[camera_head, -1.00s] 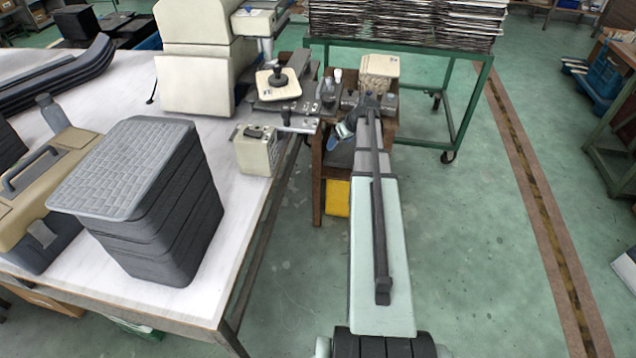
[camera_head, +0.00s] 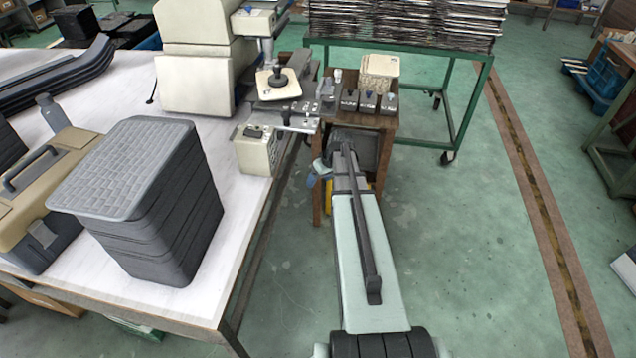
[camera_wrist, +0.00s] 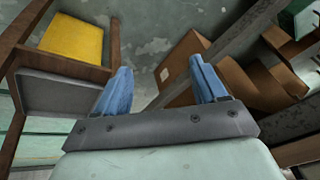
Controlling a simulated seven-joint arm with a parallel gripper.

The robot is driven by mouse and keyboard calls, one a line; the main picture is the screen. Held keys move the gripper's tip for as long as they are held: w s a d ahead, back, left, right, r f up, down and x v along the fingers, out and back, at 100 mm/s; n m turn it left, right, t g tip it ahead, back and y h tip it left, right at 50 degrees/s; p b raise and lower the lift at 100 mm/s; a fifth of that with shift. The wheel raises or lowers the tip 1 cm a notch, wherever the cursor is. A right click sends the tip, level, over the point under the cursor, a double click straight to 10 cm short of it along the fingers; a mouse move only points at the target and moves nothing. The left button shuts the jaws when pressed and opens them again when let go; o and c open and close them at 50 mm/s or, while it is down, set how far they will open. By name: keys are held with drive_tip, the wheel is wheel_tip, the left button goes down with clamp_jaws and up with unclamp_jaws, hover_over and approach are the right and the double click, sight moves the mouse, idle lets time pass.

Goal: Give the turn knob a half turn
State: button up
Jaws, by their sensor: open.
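A row of small dark control boxes with knobs or levers stands on the wooden stand (camera_head: 385,121). They include a left box (camera_head: 327,92), a middle box (camera_head: 349,99), another middle box (camera_head: 368,101) and a right box (camera_head: 389,103). I cannot tell which carries the turn knob; they are too small. My gripper (camera_head: 318,169) is in front of the stand's left side, below its top, partly hidden by my arm. In the wrist view my gripper (camera_wrist: 162,78) has its blue fingers apart with nothing between them. No knob shows there.
A beige box (camera_head: 380,70) stands behind the row. The white table (camera_head: 215,185) with a cream machine part (camera_head: 257,150) is close on the left. A green-framed rack (camera_head: 470,105) stands behind. The wrist view shows a yellow panel (camera_wrist: 75,38) and brown boxes (camera_wrist: 195,68).

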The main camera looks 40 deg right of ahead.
drive_tip(key=shift+s+a+f, duration=0.2)
drive_tip(key=shift+a+f, duration=0.3)
drive_tip(key=shift+a, duration=0.1)
drive_tip(key=s+d+r+m+t, duration=0.2)
drive_tip(key=s+d+r, duration=0.35)
drive_tip(key=d, duration=0.35)
drive_tip(key=s+d+r+m+t, duration=0.1)
drive_tip(key=s+d+r+m, duration=0.25)
drive_tip(key=s+d, duration=0.4)
wheel_tip(320, 180, up, 6)
drive_tip(key=w+d+m+t, duration=0.1)
drive_tip(key=w+m+t, duration=0.1)
drive_tip(key=m+t, duration=0.1)
drive_tip(key=m+t+y, duration=0.5)
drive_tip(key=m+t, duration=0.2)
drive_tip(key=m, duration=0.9)
approach(329, 98)
drive_tip(key=s+d+f, duration=0.1)
drive_tip(key=s+d, duration=0.1)
drive_tip(key=s, duration=0.1)
drive_tip(key=m, duration=0.7)
drive_tip(key=shift+y, duration=0.3)
drive_tip(key=x, duration=1.3)
drive_tip(key=shift+w+a+r, duration=0.1)
drive_tip(key=shift+w+a, duration=0.15)
drive_tip(key=shift+a, duration=0.05)
